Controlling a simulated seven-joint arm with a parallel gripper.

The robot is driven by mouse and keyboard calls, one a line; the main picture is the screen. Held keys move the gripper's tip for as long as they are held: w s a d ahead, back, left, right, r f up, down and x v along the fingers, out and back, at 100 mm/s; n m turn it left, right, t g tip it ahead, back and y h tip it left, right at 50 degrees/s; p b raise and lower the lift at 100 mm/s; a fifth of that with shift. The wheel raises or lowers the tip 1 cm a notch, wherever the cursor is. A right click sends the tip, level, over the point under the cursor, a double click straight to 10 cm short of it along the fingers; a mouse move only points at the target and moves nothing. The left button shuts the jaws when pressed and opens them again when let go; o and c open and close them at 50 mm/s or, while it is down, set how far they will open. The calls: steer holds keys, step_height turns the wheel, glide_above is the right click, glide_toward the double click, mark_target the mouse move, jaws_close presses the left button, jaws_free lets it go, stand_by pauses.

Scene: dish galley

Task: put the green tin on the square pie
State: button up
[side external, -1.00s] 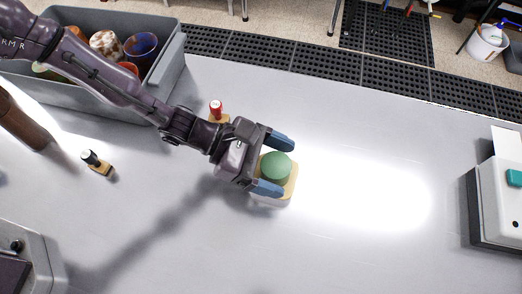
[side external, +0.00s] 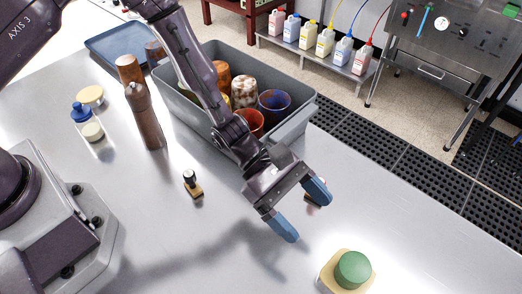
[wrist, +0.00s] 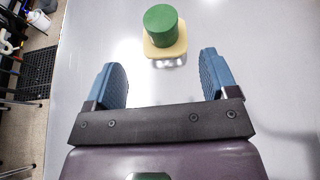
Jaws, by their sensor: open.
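The green tin (side external: 353,268) is a short round cylinder. It rests upright on top of the pale yellow square pie (side external: 328,276), at the bottom right of the side view. In the wrist view the tin (wrist: 161,22) and the pie (wrist: 165,51) are at the top middle, ahead of the fingers. My gripper (side external: 309,219) is open and empty, with blue fingers spread apart. It is back from the tin and pie and touches neither. The wrist view also shows my gripper (wrist: 160,66) with nothing between its fingers.
A grey bin (side external: 290,128) with several cups stands behind my arm. A dark-handled stamp (side external: 191,184) stands left of my gripper; another small item is mostly hidden behind a finger. A brown mill (side external: 145,118) stands further left. The steel table around the pie is clear.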

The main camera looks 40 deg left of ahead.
steer(key=shift+r, duration=0.1)
steer(key=s+a+r+m+y, duration=0.2)
steer(key=a+r+m+y, duration=0.1)
steer(key=a+r+m, duration=0.4)
steer(key=s+a+r+m+y, duration=0.2)
steer(key=a+r+m, duration=0.4)
steer(key=r, duration=0.4)
steer(key=s+a+r+m+t+y, duration=0.2)
steer(key=s+a+r+y, duration=0.2)
steer(key=a, duration=0.6)
steer(key=s+a+r+m+t+y, duration=0.3)
steer(key=s+a+r+y, duration=0.1)
steer(key=a, duration=0.6)
steer(key=shift+s+r+t, duration=0.3)
steer(key=shift+s+r, duration=0.05)
steer(key=shift+s, duration=0.35)
